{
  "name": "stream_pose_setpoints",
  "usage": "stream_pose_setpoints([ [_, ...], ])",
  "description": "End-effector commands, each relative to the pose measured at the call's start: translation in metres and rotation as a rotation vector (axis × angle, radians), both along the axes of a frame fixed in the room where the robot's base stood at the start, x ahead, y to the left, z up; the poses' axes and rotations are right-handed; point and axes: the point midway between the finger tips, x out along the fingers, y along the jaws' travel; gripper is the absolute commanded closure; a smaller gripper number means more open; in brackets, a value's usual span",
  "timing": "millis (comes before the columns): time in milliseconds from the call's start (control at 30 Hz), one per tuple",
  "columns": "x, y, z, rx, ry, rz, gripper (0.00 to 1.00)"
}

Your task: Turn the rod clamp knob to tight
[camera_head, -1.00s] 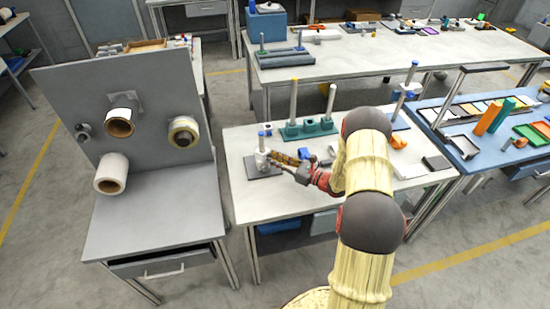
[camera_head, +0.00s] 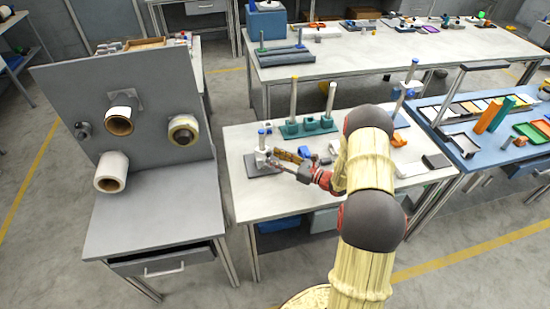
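A pale clamp body (camera_head: 261,157) sits low on the post. Its knob is too small to make out. My gripper (camera_head: 274,160) reaches in from the right, its tip right beside the clamp. I cannot tell whether it touches it, or whether its fingers are open or shut. My arm comes from the lower right.
Behind my gripper, a green block base (camera_head: 308,127) carries two tall pale rods. A brown piece (camera_head: 288,155) and a blue-orange part (camera_head: 304,152) lie close by. A grey panel bench (camera_head: 150,215) with rolls stands left, across a gap. The white table's front left is clear.

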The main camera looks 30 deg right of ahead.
Motion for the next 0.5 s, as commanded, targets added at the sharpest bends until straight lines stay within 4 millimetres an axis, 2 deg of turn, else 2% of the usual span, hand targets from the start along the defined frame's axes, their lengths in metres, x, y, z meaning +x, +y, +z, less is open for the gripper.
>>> stream_pose_setpoints([
  [500, -0.082, -0.048, 0.000, 0.001, 0.001, -0.005, 0.63],
])
